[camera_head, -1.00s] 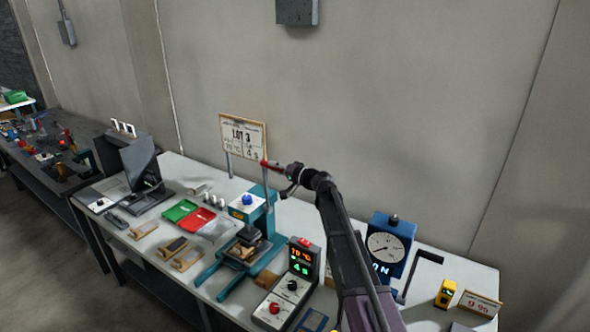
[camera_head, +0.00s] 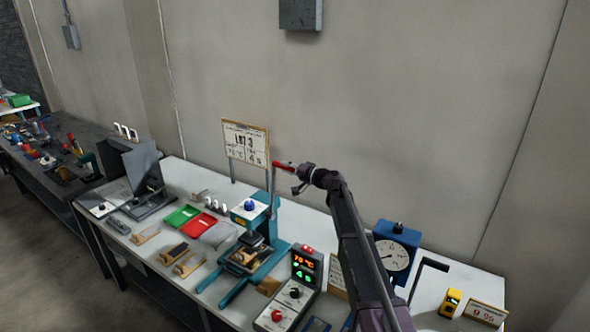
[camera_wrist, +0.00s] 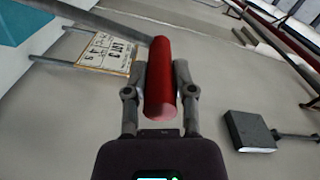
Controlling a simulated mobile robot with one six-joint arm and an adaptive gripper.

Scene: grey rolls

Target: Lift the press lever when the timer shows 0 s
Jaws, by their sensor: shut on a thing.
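The teal press (camera_head: 262,262) stands on the white bench with a dark pressing block (camera_head: 252,239) over wooden pieces; I cannot tell whether they touch. Its grey lever (camera_head: 273,188) points up from the press, with a red handle (camera_head: 283,164) at the top. My gripper (camera_head: 297,168) is shut on the handle. In the wrist view the red handle (camera_wrist: 160,80) lies between both fingers. The timer (camera_head: 303,272) is a dark box right of the press. It shows an orange reading like 70 °C and a green reading that looks like 4.
A notice board (camera_head: 246,142) stands behind the press. Green (camera_head: 181,216) and red (camera_head: 203,223) trays lie to its left. A blue dial gauge (camera_head: 396,250) is on the right, beyond my arm. A grey box hangs on the wall (camera_head: 300,14). The air above the bench is clear.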

